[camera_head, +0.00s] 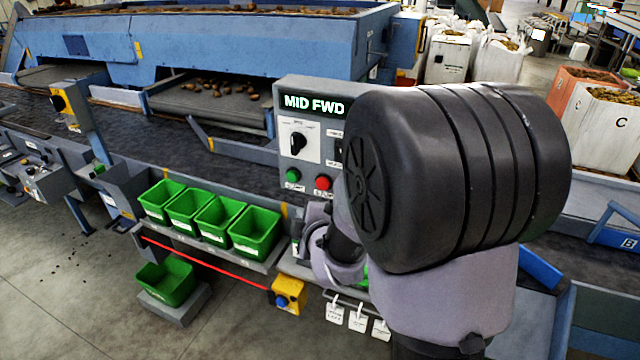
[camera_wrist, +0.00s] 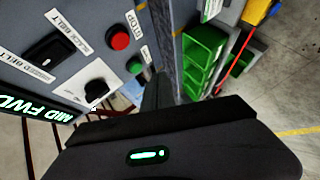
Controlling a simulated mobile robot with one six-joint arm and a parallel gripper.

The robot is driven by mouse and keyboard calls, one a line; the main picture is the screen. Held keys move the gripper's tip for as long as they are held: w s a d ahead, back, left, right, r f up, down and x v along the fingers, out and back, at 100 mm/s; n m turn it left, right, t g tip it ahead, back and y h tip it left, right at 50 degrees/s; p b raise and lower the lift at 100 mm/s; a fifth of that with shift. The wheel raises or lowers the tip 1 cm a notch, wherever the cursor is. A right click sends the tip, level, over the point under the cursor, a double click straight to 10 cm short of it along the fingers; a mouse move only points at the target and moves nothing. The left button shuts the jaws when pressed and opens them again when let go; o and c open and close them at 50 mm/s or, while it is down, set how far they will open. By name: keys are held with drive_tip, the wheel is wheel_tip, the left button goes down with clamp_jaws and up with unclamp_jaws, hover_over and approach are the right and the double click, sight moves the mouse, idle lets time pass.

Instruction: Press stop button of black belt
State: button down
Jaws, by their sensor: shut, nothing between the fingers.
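The grey control panel (camera_head: 300,100) reads MID FWD on its lit display. It carries a red button (camera_head: 323,183), a green button (camera_head: 292,175) to its left and a black rotary knob (camera_head: 298,142) above. In the wrist view the panel appears turned, with the red button (camera_wrist: 119,37) beside a STOP label (camera_wrist: 133,22) and the green button (camera_wrist: 134,65) just below it. A label reading BELT (camera_wrist: 90,27) is partly legible. My gripper (camera_wrist: 156,78) is shut and empty, apart from the red button in the picture. My arm hides the panel's right side in the head view.
A wide dark conveyor belt (camera_head: 135,138) runs behind the panel. Several green bins (camera_head: 254,232) stand on a shelf left of my arm, above a red cord (camera_head: 215,264) and a yellow box with a blue button (camera_head: 288,296).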

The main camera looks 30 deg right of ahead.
sight(317, 187)
drive_tip(key=w+d+p, duration=0.2)
drive_tip(key=w+d, duration=0.3)
drive_tip(key=d, duration=0.1)
drive_tip(key=shift+w+d+p, duration=0.25)
drive_tip(key=shift+d+p, duration=0.1)
drive_tip(key=shift+d, duration=0.05)
drive_tip(key=shift+d, duration=0.1)
idle(1.7)
drive_tip(key=shift+w+d+b, duration=0.2)
drive_tip(key=shift+w+b, duration=0.05)
drive_tip(key=shift+b, duration=0.1)
drive_tip(key=shift+w+d, duration=0.3)
drive_tip(key=shift+d, duration=0.1)
idle(0.7)
drive_tip(key=shift+s+a+b, duration=0.1)
drive_tip(key=shift+b, duration=0.2)
drive_tip(key=shift+s+a+b, duration=0.5)
drive_tip(key=shift+a+b, duration=0.05)
drive_tip(key=shift+a, duration=0.05)
